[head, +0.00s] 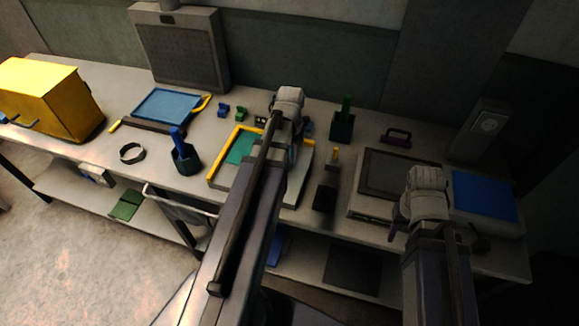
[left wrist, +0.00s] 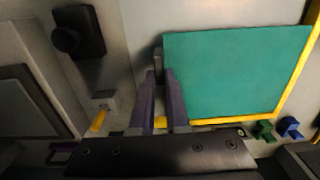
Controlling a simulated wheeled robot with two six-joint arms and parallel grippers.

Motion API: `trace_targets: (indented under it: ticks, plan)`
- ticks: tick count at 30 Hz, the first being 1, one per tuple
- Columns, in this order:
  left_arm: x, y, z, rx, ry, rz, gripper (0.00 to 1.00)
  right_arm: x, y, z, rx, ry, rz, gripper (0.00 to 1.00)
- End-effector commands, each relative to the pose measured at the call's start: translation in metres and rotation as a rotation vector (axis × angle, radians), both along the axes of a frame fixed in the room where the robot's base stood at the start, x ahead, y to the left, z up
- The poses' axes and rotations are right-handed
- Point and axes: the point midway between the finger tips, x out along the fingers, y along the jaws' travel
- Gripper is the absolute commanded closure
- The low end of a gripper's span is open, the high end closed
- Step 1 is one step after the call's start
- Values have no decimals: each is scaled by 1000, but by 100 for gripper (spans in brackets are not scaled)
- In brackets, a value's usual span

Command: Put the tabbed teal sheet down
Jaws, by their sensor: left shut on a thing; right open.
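The teal sheet (left wrist: 235,75) lies flat over a pale board with a yellow corner edge (left wrist: 301,70), and part of it shows in the head view (head: 241,148). In the head view my left arm covers much of the sheet. I cannot tell whether the sheet touches the board or hangs just above it. My right gripper (head: 398,222) is open and empty in front of a grey-topped box at the right.
A blue framed screen (head: 168,107), a blue-handled pot (head: 184,155) and a black ring (head: 132,153) stand left of the board. A green-handled pot (head: 343,125) and a dark knobbed block (head: 325,196) stand right. A yellow box (head: 45,95) fills the far left.

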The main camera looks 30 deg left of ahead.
Motion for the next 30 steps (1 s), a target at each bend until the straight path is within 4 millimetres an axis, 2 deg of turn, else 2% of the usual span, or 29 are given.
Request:
trace_targets:
  ticks: [10, 23, 24, 30]
  plan:
    - [0, 0, -38, 0, 0, 0, 100, 0, 0, -37, 0, 0, 0, 50]
    - [0, 0, -41, 0, 0, 0, 100, 0, 0, -41, 0, 0, 0, 50]
    - [0, 0, -40, 0, 0, 0, 85, 0, 0, -40, 0, 0, 0, 50]
    - [0, 0, -39, 0, 0, 0, 62, 0, 0, -39, 0, 0, 0, 50]
